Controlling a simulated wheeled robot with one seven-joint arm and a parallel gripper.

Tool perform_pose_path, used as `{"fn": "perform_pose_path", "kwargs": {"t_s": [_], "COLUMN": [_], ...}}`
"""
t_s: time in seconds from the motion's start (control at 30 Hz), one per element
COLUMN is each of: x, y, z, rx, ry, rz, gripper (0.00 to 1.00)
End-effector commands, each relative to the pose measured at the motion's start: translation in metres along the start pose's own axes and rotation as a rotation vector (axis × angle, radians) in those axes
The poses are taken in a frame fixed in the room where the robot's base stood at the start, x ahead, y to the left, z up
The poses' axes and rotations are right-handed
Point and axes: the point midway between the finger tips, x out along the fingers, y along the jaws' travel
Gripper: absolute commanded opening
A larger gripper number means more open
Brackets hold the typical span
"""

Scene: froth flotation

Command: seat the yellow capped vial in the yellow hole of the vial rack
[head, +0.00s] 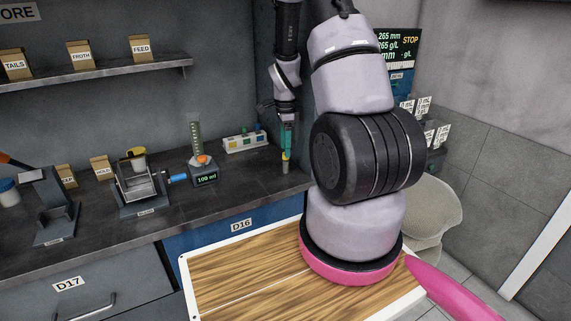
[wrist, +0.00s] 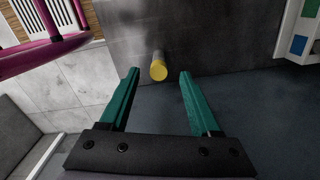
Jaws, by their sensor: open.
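The yellow capped vial (head: 285,158) stands on the dark counter near its right end, just below my gripper (head: 288,138). In the wrist view the yellow cap (wrist: 159,69) shows between and slightly beyond the green fingertips of my gripper (wrist: 158,76). The fingers are spread, with a gap on both sides of the cap, and hold nothing. The vial rack (head: 245,141), white with coloured patches, sits against the back wall, left of the vial. Part of it shows at the top right of the wrist view (wrist: 303,30). I cannot make out its yellow hole.
The counter between rack and vial looks clear.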

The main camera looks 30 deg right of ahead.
Motion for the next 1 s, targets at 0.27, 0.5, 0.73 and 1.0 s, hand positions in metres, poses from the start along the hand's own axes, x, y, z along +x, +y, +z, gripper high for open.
{"fn": "perform_pose_path", "kwargs": {"t_s": [0.27,0.5,0.73,1.0], "x": [0.034,0.035,0.035,0.034], "y": [0.002,0.002,0.002,0.002], "z": [-0.001,-0.001,-0.001,-0.001], "rx": [0.0,-0.001,-0.001,-0.001], "ry": [-0.001,0.0,0.0,0.0], "rz": [0.001,0.0,0.0,0.0], "gripper": [0.64,0.64,0.0,0.0]}}
